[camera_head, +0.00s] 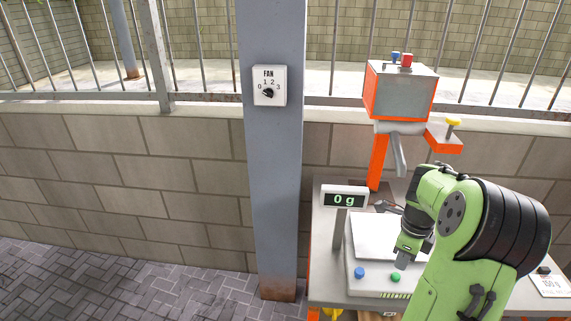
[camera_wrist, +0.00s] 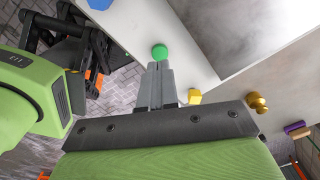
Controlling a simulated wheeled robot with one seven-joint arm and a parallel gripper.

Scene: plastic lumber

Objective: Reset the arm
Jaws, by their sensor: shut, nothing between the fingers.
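My green arm reaches over a bench at the lower right of the head view. My gripper (camera_head: 402,261) points down at the front of a white scale (camera_head: 378,283), near its green button (camera_head: 395,277). In the wrist view the two grey fingers of my gripper (camera_wrist: 157,68) are together with nothing between them. Their tips overlap the lower edge of the green button (camera_wrist: 159,52); I cannot tell whether they touch it. A blue button (camera_head: 359,272) sits to the left on the scale. The scale's display (camera_head: 344,198) reads 0 g.
An orange and grey machine (camera_head: 400,92) with a side lever stands behind the scale. A grey post (camera_head: 272,170) carries a fan switch (camera_head: 269,86). A 150 g label (camera_head: 549,284) lies at the bench's right. The paved floor (camera_head: 110,285) at left is clear.

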